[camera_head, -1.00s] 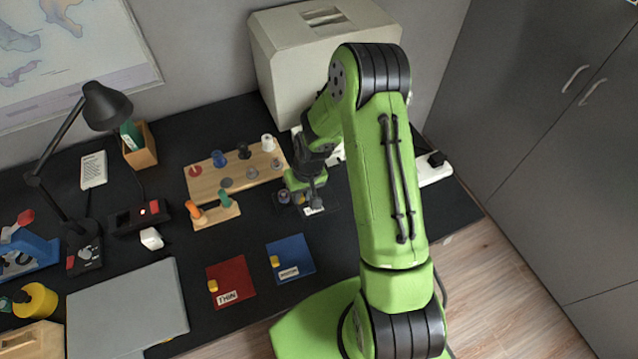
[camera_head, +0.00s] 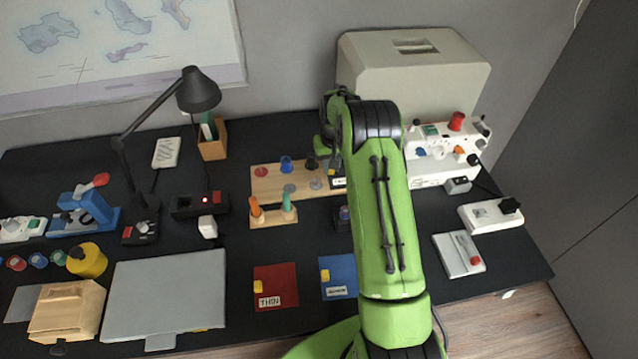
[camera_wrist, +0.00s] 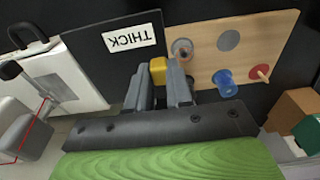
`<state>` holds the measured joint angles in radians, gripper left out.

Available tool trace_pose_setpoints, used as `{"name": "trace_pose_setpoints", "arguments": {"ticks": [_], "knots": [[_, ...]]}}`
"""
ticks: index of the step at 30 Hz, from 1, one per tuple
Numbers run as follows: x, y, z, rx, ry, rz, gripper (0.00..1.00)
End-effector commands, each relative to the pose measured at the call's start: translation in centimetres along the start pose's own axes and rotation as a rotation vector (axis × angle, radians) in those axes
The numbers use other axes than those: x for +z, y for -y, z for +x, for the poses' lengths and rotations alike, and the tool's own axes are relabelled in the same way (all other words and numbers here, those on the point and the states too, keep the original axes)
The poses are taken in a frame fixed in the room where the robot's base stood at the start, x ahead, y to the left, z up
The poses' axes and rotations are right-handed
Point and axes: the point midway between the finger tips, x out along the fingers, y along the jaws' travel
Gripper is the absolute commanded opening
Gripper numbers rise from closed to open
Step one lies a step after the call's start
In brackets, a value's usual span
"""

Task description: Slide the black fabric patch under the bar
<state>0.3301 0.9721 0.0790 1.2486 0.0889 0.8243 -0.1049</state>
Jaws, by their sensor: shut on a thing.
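The black fabric patch (camera_wrist: 85,65) fills the upper middle of the wrist view, with a white label reading THICK. My gripper (camera_wrist: 159,80) is shut on the yellow tab (camera_wrist: 158,68) at the patch's edge. In the head view my arm hides most of the gripper and patch; a sliver of the patch with its label (camera_head: 338,182) shows beside the wooden peg board. The white sewing machine (camera_head: 440,152) stands to the right, behind my arm. I cannot make out the bar clearly; a grey metal part (camera_wrist: 62,85) on a white base shows left of the patch in the wrist view.
The wooden peg board (camera_head: 290,182) with spools and a small tool stand (camera_head: 272,214) are left of my arm. The red patch (camera_head: 276,287) and blue patch (camera_head: 338,270) lie in front.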

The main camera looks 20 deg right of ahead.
Motion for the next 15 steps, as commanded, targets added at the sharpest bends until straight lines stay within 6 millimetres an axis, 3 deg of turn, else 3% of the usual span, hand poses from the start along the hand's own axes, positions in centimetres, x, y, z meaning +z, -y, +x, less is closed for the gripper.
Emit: {"name": "trace_pose_setpoints", "arguments": {"ticks": [15], "knots": [[0.2,-3.1,2.2,0.002,-0.002,0.004,0.00]]}}
